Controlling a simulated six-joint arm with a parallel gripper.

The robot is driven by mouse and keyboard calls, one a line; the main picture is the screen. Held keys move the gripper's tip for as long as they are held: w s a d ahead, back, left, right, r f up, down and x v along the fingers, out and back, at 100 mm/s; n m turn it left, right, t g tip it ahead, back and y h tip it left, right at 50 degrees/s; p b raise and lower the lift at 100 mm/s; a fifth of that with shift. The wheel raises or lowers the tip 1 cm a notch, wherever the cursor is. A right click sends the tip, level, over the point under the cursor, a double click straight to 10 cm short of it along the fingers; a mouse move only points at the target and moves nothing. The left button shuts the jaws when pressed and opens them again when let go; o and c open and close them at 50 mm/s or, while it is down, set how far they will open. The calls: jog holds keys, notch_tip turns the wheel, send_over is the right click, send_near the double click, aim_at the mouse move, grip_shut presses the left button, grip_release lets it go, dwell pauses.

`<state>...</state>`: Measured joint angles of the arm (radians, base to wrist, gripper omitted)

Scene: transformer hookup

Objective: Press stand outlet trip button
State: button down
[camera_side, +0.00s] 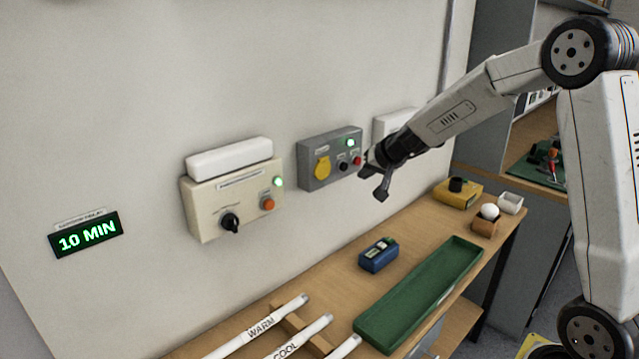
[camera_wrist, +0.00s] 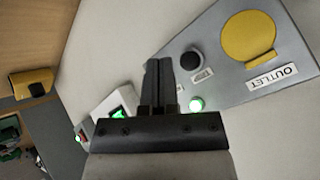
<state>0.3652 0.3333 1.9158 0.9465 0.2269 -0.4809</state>
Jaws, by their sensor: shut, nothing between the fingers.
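The grey outlet box (camera_side: 315,178) is on the wall, with a yellow round cover (camera_side: 322,168), a black button (camera_side: 342,167), a red button (camera_side: 357,160) and a lit green lamp (camera_side: 350,142). The wrist view shows the box's OUTLET label (camera_wrist: 272,77), yellow cover (camera_wrist: 250,38), black button (camera_wrist: 191,61) and green lamp (camera_wrist: 196,104). My gripper (camera_wrist: 158,63) is shut and empty, its tips beside the black button in that view. The red button does not show there; the fingers may hide it. I cannot tell whether the tips touch the box.
A cream box (camera_side: 209,222) with a black knob and orange button is left of the outlet box. A white box (camera_side: 393,122) is to its right, partly behind my arm. The bench below holds a green tray (camera_side: 372,332), a blue device (camera_side: 378,255) and labelled white rods.

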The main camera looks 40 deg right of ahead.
jog(key=shift+w, duration=1.4)
jog(key=shift+w, duration=0.85)
dwell(2.1)
jog(key=shift+s, duration=0.1)
dwell(0.3)
jog(key=shift+s, duration=0.75)
jog(key=shift+s, duration=2.5)
jog(key=s+a+f+n+g, duration=0.3)
jog(key=s+a+f+n, duration=0.1)
jog(key=s+a, duration=0.4)
jog(key=s+a+f+n+g+y, duration=0.1)
jog(key=s+a+f+n+g, duration=0.2)
jog(key=s+a, duration=0.5)
jog(key=s+f+n, duration=0.1)
jog(key=s+f, duration=0.1)
jog(key=s, duration=0.3)
jog(key=shift+f+n, duration=0.3)
jog(key=shift+f, duration=0.1)
